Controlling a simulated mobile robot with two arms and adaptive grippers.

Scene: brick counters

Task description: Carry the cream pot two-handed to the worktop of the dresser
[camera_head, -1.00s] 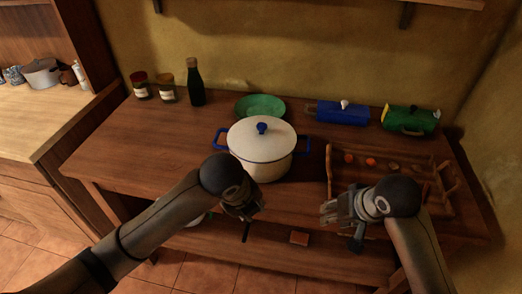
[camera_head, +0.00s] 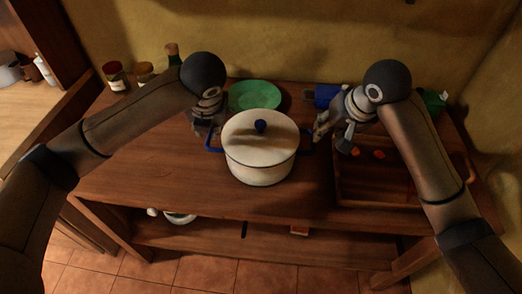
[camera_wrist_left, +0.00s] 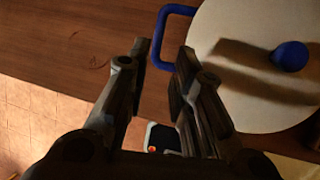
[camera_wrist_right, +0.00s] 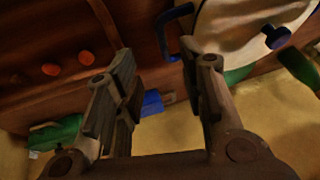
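The cream pot (camera_head: 259,168) with a blue lid knob and blue side handles stands upright on the wooden table (camera_head: 140,170). My left gripper (camera_head: 209,130) is at the pot's left handle; in the left wrist view its fingers (camera_wrist_left: 160,58) are apart, with the blue handle (camera_wrist_left: 160,25) just beyond and between the tips. My right gripper (camera_head: 322,132) is beside the right handle; in the right wrist view its fingers (camera_wrist_right: 157,60) are apart and the blue handle (camera_wrist_right: 165,30) lies just beyond them. The dresser worktop (camera_head: 30,115) is at the left.
A green plate (camera_head: 255,95) lies behind the pot. Jars (camera_head: 115,75) and a dark bottle stand at the back left. A wooden tray (camera_head: 370,185) with orange-red items is right of the pot. The table left of the pot is clear.

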